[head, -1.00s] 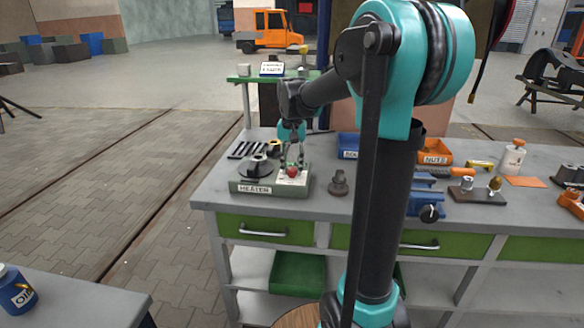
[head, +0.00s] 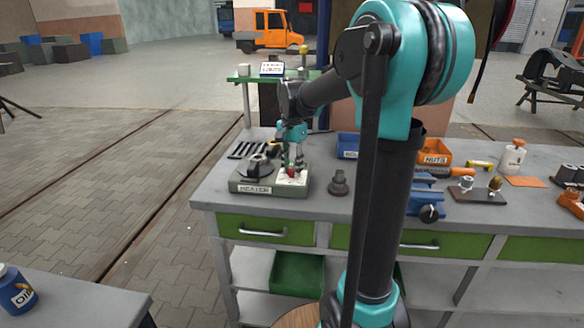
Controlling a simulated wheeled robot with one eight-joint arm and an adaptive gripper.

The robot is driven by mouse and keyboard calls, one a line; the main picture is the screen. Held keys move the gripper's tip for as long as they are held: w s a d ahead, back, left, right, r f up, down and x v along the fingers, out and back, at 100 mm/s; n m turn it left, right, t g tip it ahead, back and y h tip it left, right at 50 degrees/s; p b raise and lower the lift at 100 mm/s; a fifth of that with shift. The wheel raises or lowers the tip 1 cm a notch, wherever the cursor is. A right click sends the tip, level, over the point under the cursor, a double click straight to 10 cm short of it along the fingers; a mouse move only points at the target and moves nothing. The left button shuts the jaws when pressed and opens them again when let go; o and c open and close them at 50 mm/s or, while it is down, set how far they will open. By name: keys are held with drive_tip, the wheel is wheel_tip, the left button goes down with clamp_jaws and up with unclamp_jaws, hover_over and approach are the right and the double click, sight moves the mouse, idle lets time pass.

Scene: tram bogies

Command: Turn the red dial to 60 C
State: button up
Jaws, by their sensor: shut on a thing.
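The red dial (head: 291,170) sits on the pale panel at the right part of the heater (head: 253,188), which stands on the left part of the workbench. My gripper (head: 291,168) points down over the panel, with its fingers shut on the red dial. The fingers partly cover the dial, and its pointer and scale are too small to read. A dark ring-shaped part (head: 257,166) sits on the heater's left part.
Dark bars (head: 247,150) lie behind the heater. A dark grey stepped part (head: 338,183) stands just right of it. A blue bin (head: 348,146) and an orange bin (head: 434,152) are farther right. The grey bench top (head: 310,212) is clear in front.

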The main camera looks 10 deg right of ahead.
sight(292, 169)
drive_tip(key=o, duration=1.2)
drive_tip(key=shift+c, duration=0.2)
wheel_tip(292, 169, up, 12)
